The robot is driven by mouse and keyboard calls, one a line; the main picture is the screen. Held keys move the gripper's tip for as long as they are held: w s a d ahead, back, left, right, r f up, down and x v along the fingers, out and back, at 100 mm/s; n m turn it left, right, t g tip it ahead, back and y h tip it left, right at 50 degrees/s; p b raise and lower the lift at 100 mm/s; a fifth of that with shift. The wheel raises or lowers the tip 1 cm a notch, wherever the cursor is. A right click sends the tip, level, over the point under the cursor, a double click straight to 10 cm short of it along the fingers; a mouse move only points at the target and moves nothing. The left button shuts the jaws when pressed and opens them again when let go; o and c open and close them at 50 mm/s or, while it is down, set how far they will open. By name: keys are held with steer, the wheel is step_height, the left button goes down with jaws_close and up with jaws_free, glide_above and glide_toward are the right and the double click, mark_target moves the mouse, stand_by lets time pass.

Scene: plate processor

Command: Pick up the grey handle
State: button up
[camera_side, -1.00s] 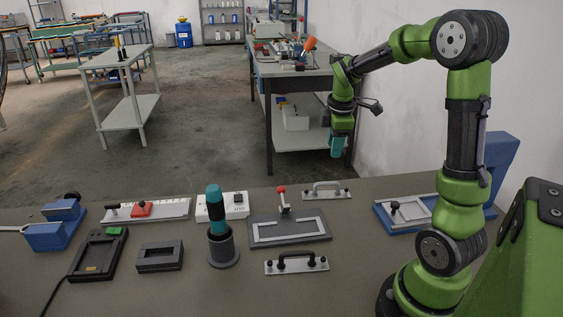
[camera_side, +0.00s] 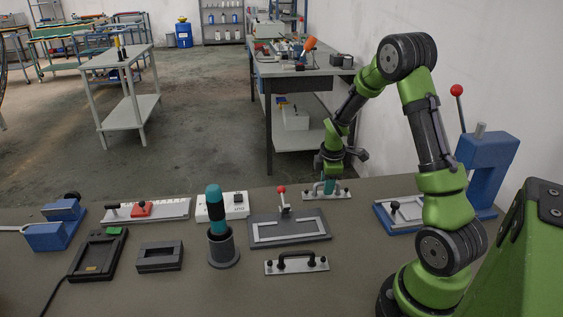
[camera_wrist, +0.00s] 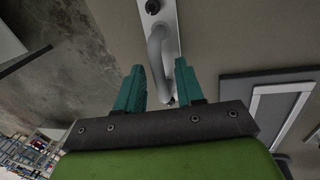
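The grey handle (camera_wrist: 156,48) is a bowed bar on a light metal plate (camera_wrist: 172,22), seen in the wrist view. In the side view the plate (camera_side: 341,194) lies at the back of the bench and my gripper hides much of the handle. My gripper (camera_side: 329,186) points down over it with teal fingers. In the wrist view my gripper (camera_wrist: 160,70) is open, one finger on each side of the handle's near end. I see gaps between the fingers and the bar. A similar plate with a black handle (camera_side: 296,259) lies nearer the front.
A dark grey plate with a light frame and red-knobbed lever (camera_side: 290,230) stands just in front of the grey handle. A blue press (camera_side: 487,165) with a red-knobbed lever is to the right. A teal-and-black tool (camera_side: 215,210) stands in a holder to the left.

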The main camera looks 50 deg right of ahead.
steer(key=shift+d+f, duration=0.1)
steer(key=shift+f, duration=0.4)
jaws_close()
steer(key=shift+r, duration=0.1)
